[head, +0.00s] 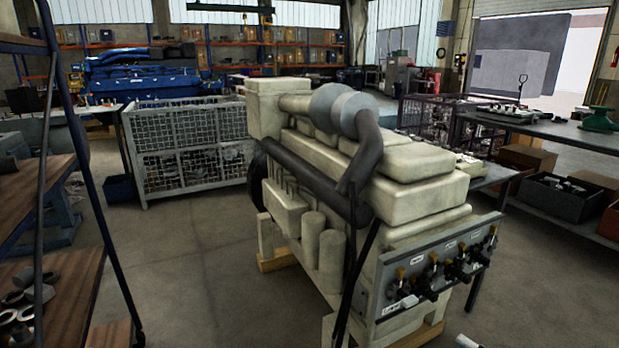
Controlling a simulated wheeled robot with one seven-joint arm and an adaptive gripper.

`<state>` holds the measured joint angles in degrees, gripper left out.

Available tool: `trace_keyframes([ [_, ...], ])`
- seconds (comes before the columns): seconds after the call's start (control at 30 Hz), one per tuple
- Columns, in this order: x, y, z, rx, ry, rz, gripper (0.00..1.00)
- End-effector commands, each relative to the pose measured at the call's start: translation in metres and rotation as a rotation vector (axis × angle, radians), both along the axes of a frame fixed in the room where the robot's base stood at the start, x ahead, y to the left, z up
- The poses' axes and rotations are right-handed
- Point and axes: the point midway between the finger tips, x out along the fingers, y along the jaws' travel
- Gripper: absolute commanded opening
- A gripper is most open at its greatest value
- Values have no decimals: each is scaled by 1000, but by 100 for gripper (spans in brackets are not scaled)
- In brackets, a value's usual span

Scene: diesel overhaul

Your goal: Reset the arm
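My gripper is not in view in the head picture. A small pale piece shows at the bottom edge, right of centre, too cut off to identify. A large cream diesel engine (410,165) stands in the middle on wooden blocks. A grey panel (440,265) with several dark and brass-coloured fittings is on its near right end. A dark pipe (310,185) runs along its side.
A wooden shelf rack (65,290) with metal parts stands close on the left. Grey mesh crates (190,150) stand behind the engine at left. A dark workbench (545,128) with boxes beneath is at right. Concrete floor (190,265) is clear between rack and engine.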

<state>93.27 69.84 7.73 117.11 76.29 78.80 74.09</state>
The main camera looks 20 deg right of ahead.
Motion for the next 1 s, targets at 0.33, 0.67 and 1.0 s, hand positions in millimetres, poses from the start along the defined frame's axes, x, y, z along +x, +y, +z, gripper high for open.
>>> trace_keyframes([
  [0.33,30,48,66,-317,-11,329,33],
  [0.67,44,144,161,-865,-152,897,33],
  [1.0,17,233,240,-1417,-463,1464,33],
])
